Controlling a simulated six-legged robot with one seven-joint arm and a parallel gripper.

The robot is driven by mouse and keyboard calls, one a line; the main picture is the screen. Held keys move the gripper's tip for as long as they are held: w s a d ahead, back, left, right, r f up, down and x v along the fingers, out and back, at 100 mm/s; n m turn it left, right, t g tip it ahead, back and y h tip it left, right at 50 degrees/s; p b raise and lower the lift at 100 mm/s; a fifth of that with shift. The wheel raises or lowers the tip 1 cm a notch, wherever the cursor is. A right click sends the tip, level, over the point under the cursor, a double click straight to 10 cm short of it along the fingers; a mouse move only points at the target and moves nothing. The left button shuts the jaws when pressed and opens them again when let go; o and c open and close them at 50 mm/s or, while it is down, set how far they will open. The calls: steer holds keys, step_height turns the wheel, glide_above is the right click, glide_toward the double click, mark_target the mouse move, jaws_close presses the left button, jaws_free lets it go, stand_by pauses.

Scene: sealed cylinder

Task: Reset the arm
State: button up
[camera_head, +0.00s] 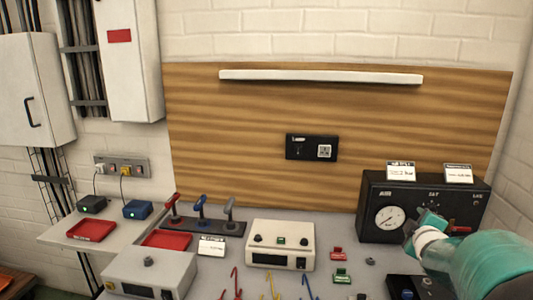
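My arm, teal and white, enters from the lower right corner. Its end, my gripper (427,224), is in front of the lower part of a black gauge box (370,225) at the right of the bench. The fingers are small and partly hidden by my own wrist, so I cannot tell whether they are open or shut, or whether they touch anything. A red part (460,229) shows just right of my wrist on the box.
The grey bench (225,275) holds a white control box (281,246), another grey box (150,275), several levers (201,211), red trays (92,230) and coloured hooks. A wooden panel (250,130) stands behind. Small dark items lie under my arm.

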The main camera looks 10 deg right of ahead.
steer(key=s+a+r+m+g+y, duration=0.1)
steer(key=s+a+m, duration=0.1)
steer(key=a, duration=0.4)
steer(key=s+a+m+g+y, duration=0.1)
steer(key=s+a+m, duration=0.1)
steer(key=a, duration=0.4)
steer(key=s+a+f+m+g+y, duration=0.2)
steer(key=s+a, duration=0.7)
steer(key=a, duration=0.2)
steer(key=s+a+f+m+g+y, duration=0.1)
steer(key=s+a+m+g+y, duration=0.1)
steer(key=s+a, duration=0.6)
steer(key=a+g+y, duration=0.1)
steer(key=a, duration=0.2)
steer(key=shift+s+f+g, duration=0.3)
steer(key=shift+s+f, duration=0.05)
steer(key=shift+s, duration=0.05)
